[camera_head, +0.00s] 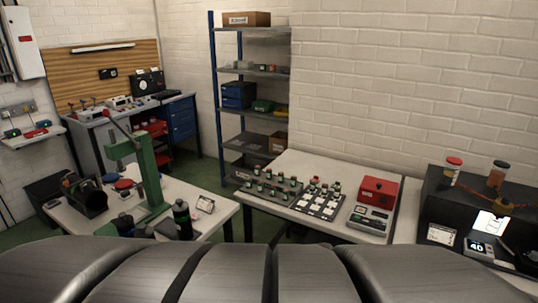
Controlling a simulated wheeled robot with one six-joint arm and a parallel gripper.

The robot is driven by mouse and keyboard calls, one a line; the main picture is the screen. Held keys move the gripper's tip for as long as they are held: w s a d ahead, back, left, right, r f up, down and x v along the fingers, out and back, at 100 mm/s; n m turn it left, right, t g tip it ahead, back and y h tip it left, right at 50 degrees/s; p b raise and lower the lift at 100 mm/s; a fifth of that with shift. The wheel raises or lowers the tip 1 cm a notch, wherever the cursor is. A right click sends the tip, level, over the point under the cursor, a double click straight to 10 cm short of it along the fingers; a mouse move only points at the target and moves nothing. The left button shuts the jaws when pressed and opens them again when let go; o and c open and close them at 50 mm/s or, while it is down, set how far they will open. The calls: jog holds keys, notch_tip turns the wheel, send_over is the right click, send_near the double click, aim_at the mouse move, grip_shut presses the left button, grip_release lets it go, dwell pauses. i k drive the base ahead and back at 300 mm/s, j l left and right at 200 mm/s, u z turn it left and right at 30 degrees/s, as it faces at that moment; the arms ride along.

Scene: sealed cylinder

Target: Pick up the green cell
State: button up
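Several small dark green cylinders with light tops (262,189) stand in rows on a dark tray (245,187) on the middle table. More small greenish pieces (335,187) stand at the back of a board with white squares (318,210) beside it. They are too small in this view to tell which one is the green cell. My gripper is not in view. Large dark grey rounded shapes, which look like part of my own body, fill the bottom edge.
A green press (148,170) and a black bottle (182,219) stand on the left table. A dark bench (440,205) with capped jars is at right. Shelves (213,90) stand behind.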

aim_at(285, 191)
jog(key=i+l+u, duration=0.35)
jog(key=i+l, duration=0.2)
jog(key=i, duration=0.4)
jog(key=i+l+u, duration=0.35)
jog(key=i+l, duration=0.5)
